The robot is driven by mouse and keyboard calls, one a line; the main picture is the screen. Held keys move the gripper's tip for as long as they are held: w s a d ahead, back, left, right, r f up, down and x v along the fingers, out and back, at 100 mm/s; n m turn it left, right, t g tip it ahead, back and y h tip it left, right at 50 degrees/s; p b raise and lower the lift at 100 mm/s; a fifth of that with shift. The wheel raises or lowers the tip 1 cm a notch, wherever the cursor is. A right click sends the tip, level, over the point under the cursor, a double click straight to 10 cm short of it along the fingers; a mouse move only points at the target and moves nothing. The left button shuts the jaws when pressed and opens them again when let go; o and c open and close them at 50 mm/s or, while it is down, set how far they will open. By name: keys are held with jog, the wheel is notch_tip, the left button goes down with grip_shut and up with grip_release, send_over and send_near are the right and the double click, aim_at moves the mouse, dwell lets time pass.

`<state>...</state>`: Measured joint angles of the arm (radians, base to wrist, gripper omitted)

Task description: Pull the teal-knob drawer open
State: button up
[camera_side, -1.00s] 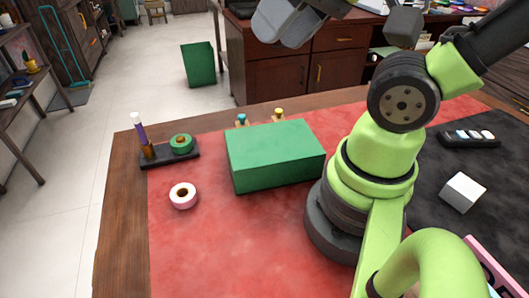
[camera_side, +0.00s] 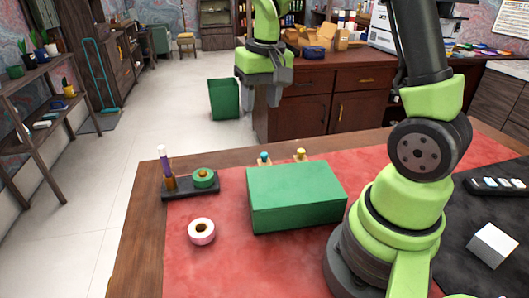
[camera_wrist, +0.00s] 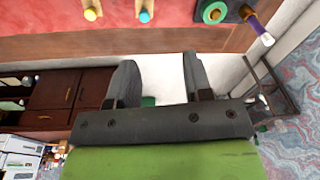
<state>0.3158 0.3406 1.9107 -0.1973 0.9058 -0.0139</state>
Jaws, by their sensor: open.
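A green box-shaped drawer unit (camera_side: 297,195) sits on the red desk mat. Its knobs stick out past its far side: a teal knob (camera_side: 264,158) on the left and a yellow knob (camera_side: 300,154) to its right. In the wrist view the teal knob (camera_wrist: 144,15) and yellow knob (camera_wrist: 90,13) show at the top edge. The drawer fronts are hidden in the side view. My gripper (camera_side: 262,102) is open and empty, raised beyond the unit's far side and apart from the knobs. Its two separated fingers also show in the wrist view (camera_wrist: 159,75).
The wooden desk edge (camera_side: 215,159) runs behind the knobs. A white block (camera_side: 493,245) sits far right.

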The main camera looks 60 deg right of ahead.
jog(key=g, duration=0.1)
send_near(264, 154)
jog(key=shift+w+d, duration=0.1)
jog(key=shift+w, duration=0.05)
notch_tip(264, 154, down, 9)
jog(key=shift+f, duration=0.25)
grip_shut()
